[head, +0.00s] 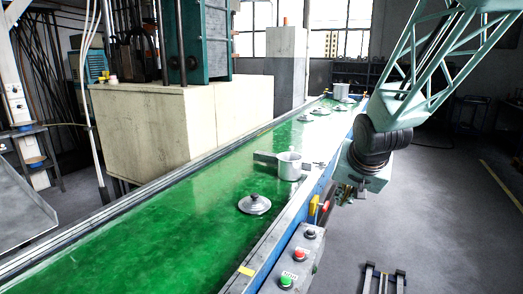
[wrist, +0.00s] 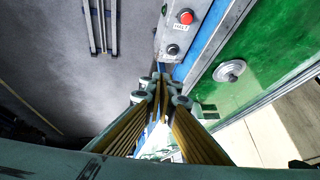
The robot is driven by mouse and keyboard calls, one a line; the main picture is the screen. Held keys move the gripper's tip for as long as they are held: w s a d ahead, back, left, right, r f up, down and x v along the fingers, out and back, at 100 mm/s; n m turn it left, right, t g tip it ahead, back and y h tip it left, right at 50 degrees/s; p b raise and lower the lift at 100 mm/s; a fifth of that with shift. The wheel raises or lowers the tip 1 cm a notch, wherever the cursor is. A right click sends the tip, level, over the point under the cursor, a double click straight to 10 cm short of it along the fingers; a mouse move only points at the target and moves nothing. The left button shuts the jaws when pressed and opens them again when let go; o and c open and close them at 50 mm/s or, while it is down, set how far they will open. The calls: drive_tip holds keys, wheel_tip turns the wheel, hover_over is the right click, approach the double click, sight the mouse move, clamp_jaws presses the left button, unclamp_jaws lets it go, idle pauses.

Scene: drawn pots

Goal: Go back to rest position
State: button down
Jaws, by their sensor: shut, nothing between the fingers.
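My gripper (wrist: 160,84) is shut and empty in the wrist view. In the head view it hangs at the right, beyond the conveyor's near edge, small and partly hidden by my arm. A metal pot (head: 289,166) with a side handle stands upright on the green conveyor (head: 150,232), left of my gripper and apart from it. A metal lid (head: 255,204) with a dark knob lies nearer on the belt. It also shows in the wrist view (wrist: 229,71).
Several lids (head: 303,118) and another pot (head: 341,92) are farther along the belt. A control box (head: 298,262) with red and green buttons is on the conveyor's side. A pale block (head: 160,130) stands behind the belt. The grey floor (head: 450,210) at right is largely clear.

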drive_tip(key=s+a+r+n+g, duration=0.1)
drive_tip(key=s+r, duration=0.2)
drive_tip(key=s, duration=1.2)
drive_tip(key=s+a+r+n+g, duration=0.1)
drive_tip(key=s+r+n, duration=0.1)
drive_tip(key=s, duration=1.2)
drive_tip(key=s+a+r+n+g, duration=0.1)
drive_tip(key=s+r, duration=0.3)
drive_tip(key=s, duration=1.1)
drive_tip(key=shift+s+a+r+n+y, duration=0.3)
drive_tip(key=shift+a+r, duration=0.05)
drive_tip(key=shift+w, duration=0.15)
idle(2.3)
